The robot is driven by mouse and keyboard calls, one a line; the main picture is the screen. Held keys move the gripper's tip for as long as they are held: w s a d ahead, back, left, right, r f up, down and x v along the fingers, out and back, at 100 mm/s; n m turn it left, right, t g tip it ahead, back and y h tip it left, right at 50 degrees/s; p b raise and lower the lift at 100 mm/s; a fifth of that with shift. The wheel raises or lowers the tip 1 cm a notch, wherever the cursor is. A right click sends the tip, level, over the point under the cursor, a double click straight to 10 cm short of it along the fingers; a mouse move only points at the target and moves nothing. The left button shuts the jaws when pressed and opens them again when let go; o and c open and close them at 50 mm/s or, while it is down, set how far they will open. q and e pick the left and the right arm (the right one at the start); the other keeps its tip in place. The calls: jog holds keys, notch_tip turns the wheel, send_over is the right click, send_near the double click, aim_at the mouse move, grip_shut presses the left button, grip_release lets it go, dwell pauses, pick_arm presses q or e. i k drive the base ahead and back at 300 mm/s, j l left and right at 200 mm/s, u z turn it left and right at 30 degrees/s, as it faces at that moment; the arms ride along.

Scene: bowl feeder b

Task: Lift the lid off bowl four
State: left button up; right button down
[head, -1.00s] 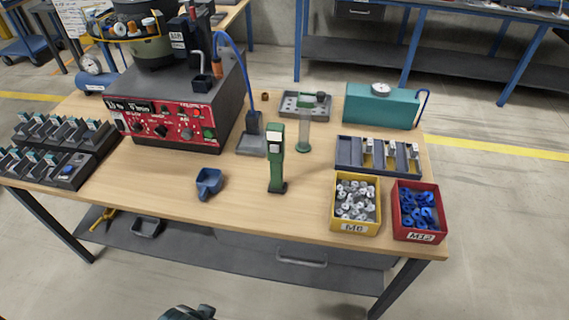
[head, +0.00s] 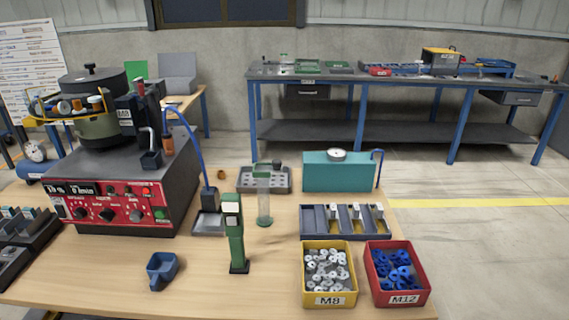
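A bowl feeder stands on a dark grey control box with a red front panel (head: 108,206) at the left of the table in the head view. Its olive-green bowl (head: 97,130) carries a dark, round lid (head: 92,76) with a small knob on top. The lid appears to sit level on the bowl. A number four cannot be made out on the bowl. An orange-topped, yellow-railed track with small parts runs around the bowl's front. Neither of my grippers shows in the head view.
A blue hose (head: 187,130) arches right of the feeder. A green post (head: 235,235), a blue scoop (head: 161,268), a yellow bin (head: 329,302) and a red bin (head: 399,299) stand on the table (head: 200,285). A teal tank (head: 330,176) stands behind them.

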aim_at(91, 75)
jog(key=i+j+u, duration=0.1)
jog(key=j, duration=0.35)
jog(key=i+j, duration=0.1)
jog(key=j, duration=0.3)
jog(key=i+j+u, duration=0.15)
jog(key=j, duration=0.3)
jog(key=i+j, duration=0.1)
jog(key=j, duration=0.35)
jog(key=i+j+u, duration=0.15)
jog(key=j, duration=0.25)
